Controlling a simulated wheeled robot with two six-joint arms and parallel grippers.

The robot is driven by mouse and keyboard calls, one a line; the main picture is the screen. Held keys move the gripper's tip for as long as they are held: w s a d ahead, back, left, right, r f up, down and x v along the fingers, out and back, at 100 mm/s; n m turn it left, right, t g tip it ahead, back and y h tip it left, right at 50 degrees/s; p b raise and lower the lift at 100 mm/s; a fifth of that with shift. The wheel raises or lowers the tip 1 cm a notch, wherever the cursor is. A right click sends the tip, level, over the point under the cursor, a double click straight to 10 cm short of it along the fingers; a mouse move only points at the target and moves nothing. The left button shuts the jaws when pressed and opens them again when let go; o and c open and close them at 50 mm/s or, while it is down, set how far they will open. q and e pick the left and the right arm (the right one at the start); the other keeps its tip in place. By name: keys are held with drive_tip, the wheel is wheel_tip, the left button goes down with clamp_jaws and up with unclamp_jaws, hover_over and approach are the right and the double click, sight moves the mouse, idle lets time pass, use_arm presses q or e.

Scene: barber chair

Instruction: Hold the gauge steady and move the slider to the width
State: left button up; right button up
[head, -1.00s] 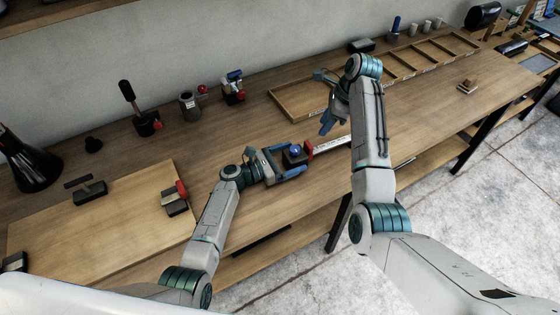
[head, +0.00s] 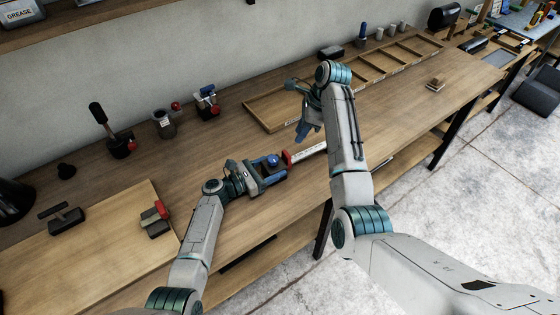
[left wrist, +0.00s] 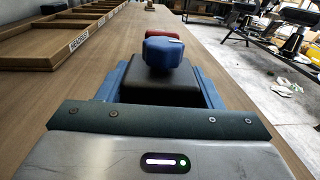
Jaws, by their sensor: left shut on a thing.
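The gauge has a dark block with a blue knob (head: 272,160), a red slider (head: 287,157) beside it and a pale marked rule (head: 308,153) running right, lying at the bench's front half. My left gripper (head: 274,170) is shut on the dark block from the left. In the left wrist view the black block (left wrist: 160,85) sits between the blue fingers, under the blue knob (left wrist: 163,52), with red (left wrist: 162,31) behind. My right gripper (head: 304,130) hangs above and behind the rule, apart from it; its finger gap is unclear. My right forearm hides the rule's far end.
A sectioned wooden tray (head: 270,120) lies along the back. A wooden board (head: 105,235) with clamp-like tools is at left. Several tools, including a black-handled one (head: 118,142), stand near the wall. A small wooden block (head: 435,85) lies at right. The bench right of my right arm is largely clear.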

drive_tip(key=f+t, duration=0.1)
drive_tip(key=a+f+n+t+y, duration=0.1)
drive_tip(key=f, duration=0.1)
drive_tip(key=w+f+n+t+y, duration=0.1)
drive_tip(key=t, duration=0.1)
drive_tip(key=shift+w+a+f, duration=0.1)
drive_tip(key=shift+a+f, duration=0.05)
drive_tip(key=shift+f, duration=0.25)
drive_tip(key=shift+f+n+t+y, duration=0.4)
drive_tip(key=shift+n+t, duration=0.1)
drive_tip(key=shift+t, duration=0.5)
drive_tip(key=shift+d+f+t, duration=0.1)
drive_tip(key=shift+d+t, duration=0.1)
drive_tip(key=shift+t, duration=0.5)
drive_tip(key=t, duration=0.1)
drive_tip(key=m+t+y, duration=0.3)
drive_tip(key=m+t, duration=0.4)
drive_tip(key=m, duration=0.5)
approach(290, 159)
drive_tip(key=shift+w+a+r, duration=0.1)
drive_tip(key=shift+a+r, duration=0.1)
drive_tip(key=shift+r, duration=0.1)
drive_tip(key=shift+s+d+f+m, duration=0.15)
drive_tip(key=shift+s+m, duration=0.15)
drive_tip(key=shift+m, duration=0.7)
drive_tip(key=x, duration=1.2)
drive_tip(key=shift+d+f, duration=0.1)
